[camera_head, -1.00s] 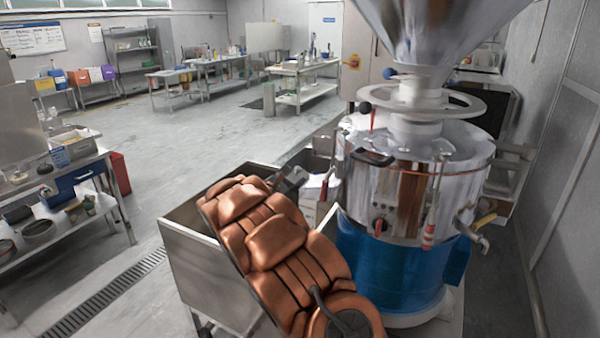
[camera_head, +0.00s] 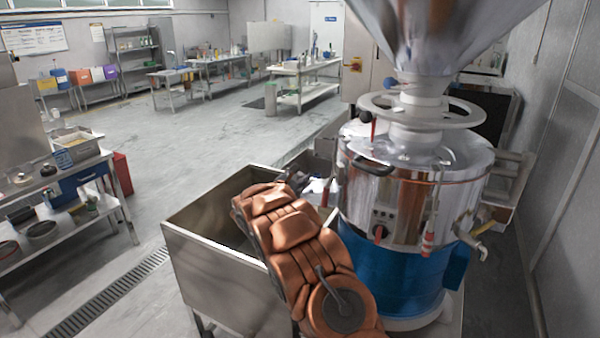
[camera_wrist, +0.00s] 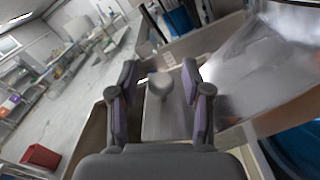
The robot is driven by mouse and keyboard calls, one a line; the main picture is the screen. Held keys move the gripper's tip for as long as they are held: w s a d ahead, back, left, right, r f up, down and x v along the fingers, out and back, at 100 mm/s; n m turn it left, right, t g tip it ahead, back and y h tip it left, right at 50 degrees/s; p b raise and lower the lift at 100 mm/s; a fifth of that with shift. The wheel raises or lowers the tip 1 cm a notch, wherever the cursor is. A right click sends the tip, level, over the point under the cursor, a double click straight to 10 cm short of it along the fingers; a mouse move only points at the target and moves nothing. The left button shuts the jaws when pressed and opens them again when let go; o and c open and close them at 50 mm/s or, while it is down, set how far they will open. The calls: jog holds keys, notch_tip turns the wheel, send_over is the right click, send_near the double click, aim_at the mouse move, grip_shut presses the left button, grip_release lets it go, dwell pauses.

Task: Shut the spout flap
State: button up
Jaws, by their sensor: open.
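The bean grinder (camera_head: 395,215) stands at the right, with a shiny metal drum, a blue lower body and a metal hopper above. My gripper (camera_head: 298,182) is at the grinder's left side, above the steel bin; it is small and partly hidden by my arm in the head view. In the wrist view my gripper (camera_wrist: 160,92) is open, one finger on each side. A grey plate with a rounded knob, seemingly the spout flap (camera_wrist: 165,122), shows between the fingers. No contact is visible, and I cannot tell how far the knob is from the fingertips. My arm hides the spout in the head view.
An open steel bin (camera_head: 215,260) stands left of the grinder, below my arm. A loaded table (camera_head: 75,205) is at the far left. Other tables (camera_head: 300,72) stand at the back. The floor between is clear. A wall closes the right side.

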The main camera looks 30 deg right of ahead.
jog(key=shift+w+d, duration=0.1)
jog(key=shift+d, duration=0.1)
jog(key=shift+c, duration=0.5)
grip_shut()
